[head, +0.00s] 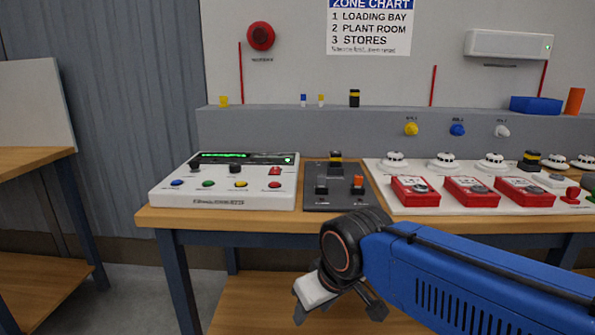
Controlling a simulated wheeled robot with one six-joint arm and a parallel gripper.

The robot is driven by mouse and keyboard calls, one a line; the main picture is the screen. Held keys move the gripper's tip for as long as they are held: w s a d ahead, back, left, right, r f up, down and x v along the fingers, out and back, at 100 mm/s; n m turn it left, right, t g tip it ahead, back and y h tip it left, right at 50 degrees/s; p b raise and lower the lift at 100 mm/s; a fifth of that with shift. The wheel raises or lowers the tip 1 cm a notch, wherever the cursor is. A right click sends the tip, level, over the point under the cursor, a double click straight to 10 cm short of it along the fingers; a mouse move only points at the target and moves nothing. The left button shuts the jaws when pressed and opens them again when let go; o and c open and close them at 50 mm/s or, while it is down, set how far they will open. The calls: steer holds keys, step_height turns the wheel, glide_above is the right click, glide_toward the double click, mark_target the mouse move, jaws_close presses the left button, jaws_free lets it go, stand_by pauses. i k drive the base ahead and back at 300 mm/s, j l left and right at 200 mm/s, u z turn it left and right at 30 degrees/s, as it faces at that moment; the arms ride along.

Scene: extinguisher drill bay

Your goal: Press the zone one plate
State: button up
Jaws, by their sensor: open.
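Three red call-point boxes stand in a row on a white board (383,180) at the right of the bench. Each has a pale plate on its sloping front: the left box (416,197), the middle box (472,198) and the right box (524,197). Their markings are too small to read, so I cannot confirm which is zone one. My gripper (341,309) is open and empty, its fingers spread and pointing down. It hangs in front of the bench edge, lower and to the left of the boxes, apart from them.
A white control panel (225,199) with coloured buttons sits at the bench's left. A dark switch block (330,199) stands between it and the board. White round detectors (441,161) line the back of the board. A zone chart (368,27) hangs on the wall.

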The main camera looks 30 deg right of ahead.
mark_target(404, 181)
steer(key=z, duration=1.25)
